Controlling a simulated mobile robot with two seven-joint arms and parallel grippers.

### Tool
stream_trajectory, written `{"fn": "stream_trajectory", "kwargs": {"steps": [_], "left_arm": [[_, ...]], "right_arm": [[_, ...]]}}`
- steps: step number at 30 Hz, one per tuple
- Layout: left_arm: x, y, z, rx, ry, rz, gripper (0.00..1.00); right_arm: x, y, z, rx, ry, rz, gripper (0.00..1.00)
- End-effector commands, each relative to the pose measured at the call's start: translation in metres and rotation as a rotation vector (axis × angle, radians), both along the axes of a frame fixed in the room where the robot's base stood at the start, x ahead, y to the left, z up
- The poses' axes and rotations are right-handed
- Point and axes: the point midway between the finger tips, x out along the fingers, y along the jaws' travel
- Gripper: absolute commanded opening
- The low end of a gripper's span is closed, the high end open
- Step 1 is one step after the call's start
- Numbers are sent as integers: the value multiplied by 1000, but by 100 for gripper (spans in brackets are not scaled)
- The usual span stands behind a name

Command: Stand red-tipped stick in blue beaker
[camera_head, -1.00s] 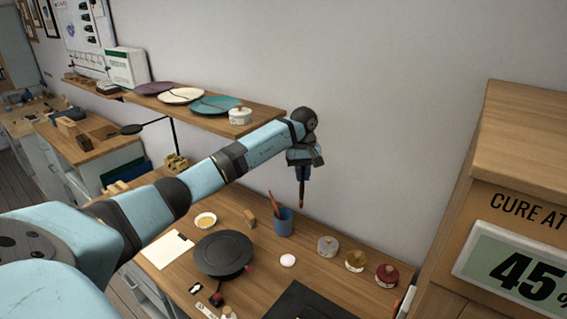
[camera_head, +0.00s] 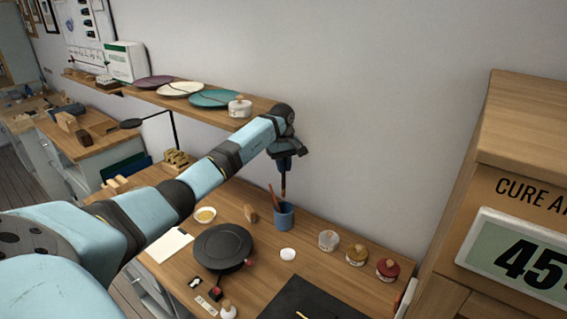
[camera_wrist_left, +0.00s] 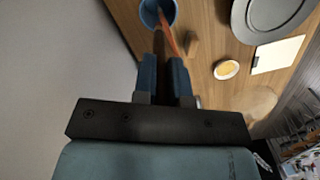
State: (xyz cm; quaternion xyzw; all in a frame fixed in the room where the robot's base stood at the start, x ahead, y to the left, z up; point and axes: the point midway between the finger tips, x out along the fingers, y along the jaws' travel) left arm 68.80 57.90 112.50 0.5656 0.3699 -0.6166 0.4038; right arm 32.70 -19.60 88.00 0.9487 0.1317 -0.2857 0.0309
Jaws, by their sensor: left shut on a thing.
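The blue beaker (camera_head: 280,219) stands upright on the wooden bench, and it also shows at the top of the wrist view (camera_wrist_left: 147,14). A reddish-brown stick (camera_head: 272,194) leans out of it to the left; it shows orange in the wrist view (camera_wrist_left: 169,36). My left gripper (camera_head: 284,168) is above the beaker, pointing down, shut on a dark thin stick (camera_head: 284,186). The held stick hangs nearly upright, its lower end at the beaker's mouth. Its red tip is not clear now, and I cannot tell whether it is inside the rim. My right gripper is out of view.
A wooden block (camera_head: 251,214) stands just left of the beaker. A black round turntable (camera_head: 222,246) is nearer, and a white lump (camera_head: 288,254) lies in front. Jars (camera_head: 328,240) stand to the right. A shelf (camera_head: 262,106) with plates is above, beside my arm.

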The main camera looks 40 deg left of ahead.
Motion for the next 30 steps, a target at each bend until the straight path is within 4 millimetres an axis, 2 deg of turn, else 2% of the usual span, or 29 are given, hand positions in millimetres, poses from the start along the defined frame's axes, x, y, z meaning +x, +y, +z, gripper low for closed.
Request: {"fn": "stream_trajectory", "kwargs": {"steps": [10, 30], "left_arm": [[0, 0, -31, -2, 1, 0, 0], [0, 0, -85, 1, 0, -1, 0]], "right_arm": [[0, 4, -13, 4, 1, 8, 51], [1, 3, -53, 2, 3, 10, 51]]}}
